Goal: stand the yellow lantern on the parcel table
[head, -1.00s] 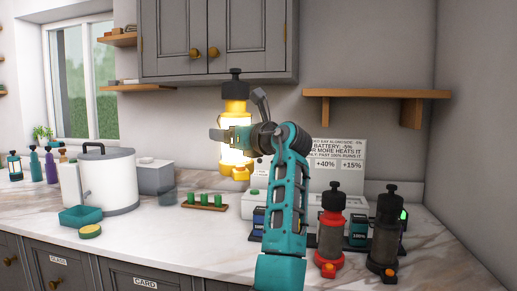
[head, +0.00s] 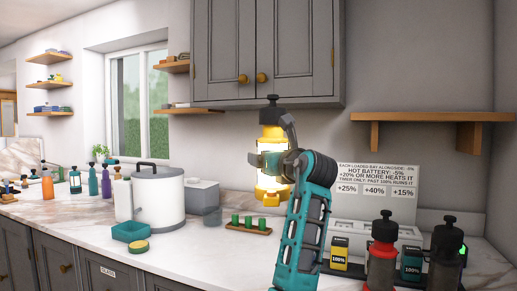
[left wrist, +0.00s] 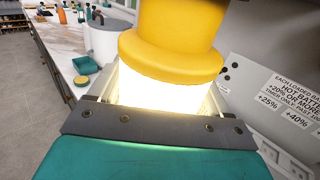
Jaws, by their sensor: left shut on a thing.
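The yellow lantern (head: 271,134) is lit, with a black cap on top and a yellow base. My left gripper (head: 268,160) is shut on its glowing middle and holds it upright in the air above the marble counter. In the left wrist view the lantern (left wrist: 172,55) fills the upper middle, its bright part between the fingers of my gripper (left wrist: 160,95). The parcel table is not recognisable in these views. My right gripper is not in view.
A red lantern (head: 382,250) and a dark lantern (head: 447,250) stand at the right by battery packs and a sign (head: 376,180). A white pot (head: 156,195), teal tray (head: 130,232) and green-pegged rack (head: 248,226) are on the counter. Cupboards (head: 266,50) hang above.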

